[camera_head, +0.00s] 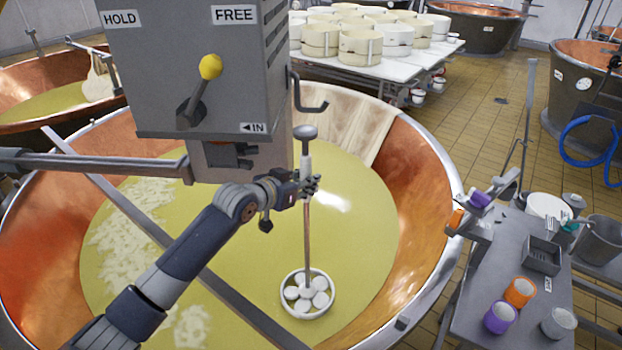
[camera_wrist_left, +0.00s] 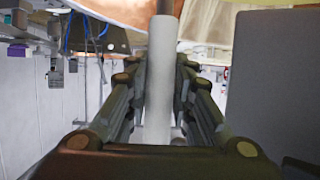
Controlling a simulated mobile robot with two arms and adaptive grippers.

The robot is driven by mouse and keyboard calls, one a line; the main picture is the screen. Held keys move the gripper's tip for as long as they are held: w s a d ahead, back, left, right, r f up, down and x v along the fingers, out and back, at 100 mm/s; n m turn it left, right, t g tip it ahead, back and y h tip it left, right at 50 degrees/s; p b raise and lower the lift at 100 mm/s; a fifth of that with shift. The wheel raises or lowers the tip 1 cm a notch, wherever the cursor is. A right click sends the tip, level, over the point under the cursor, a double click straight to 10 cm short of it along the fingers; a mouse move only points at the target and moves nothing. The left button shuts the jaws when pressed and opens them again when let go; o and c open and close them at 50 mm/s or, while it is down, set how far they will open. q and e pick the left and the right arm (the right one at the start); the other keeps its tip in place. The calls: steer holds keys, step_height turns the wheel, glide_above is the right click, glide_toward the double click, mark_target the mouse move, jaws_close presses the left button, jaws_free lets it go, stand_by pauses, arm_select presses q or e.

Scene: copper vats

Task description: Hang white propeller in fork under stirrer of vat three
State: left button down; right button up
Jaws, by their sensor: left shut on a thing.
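The white propeller (camera_head: 307,293) is a ring with several round discs at the bottom of a long brown shaft. Its upper shaft has a white sleeve and a grey knob (camera_head: 305,132) on top. My left gripper (camera_head: 311,186) is shut on the white sleeve, which also shows between the fingers in the left wrist view (camera_wrist_left: 160,85). The shaft hangs nearly upright over the vat; I cannot tell whether the ring touches the liquid. The grey stirrer box (camera_head: 190,70) is left of the shaft. A dark bracket, perhaps the fork (camera_head: 232,152), sits under it. My right gripper is out of view.
The copper vat (camera_head: 425,185) holds yellow liquid, with a grey bar crossing it. A grey hook (camera_head: 312,105) projects beside the box, near the knob. A yellow-knobbed lever (camera_head: 210,67) is on the box front. A small table (camera_head: 495,270) with cups stands at right.

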arm_select(q)
steer(key=a+f+b, duration=0.4)
steer(key=a, duration=0.6)
steer(key=shift+w+a, duration=0.2)
steer(key=shift+w, duration=0.2)
steer(key=shift+s+d+r+p, duration=0.2)
steer(key=shift+d+r+p, duration=0.05)
steer(key=shift+d+p, duration=0.25)
stand_by(0.8)
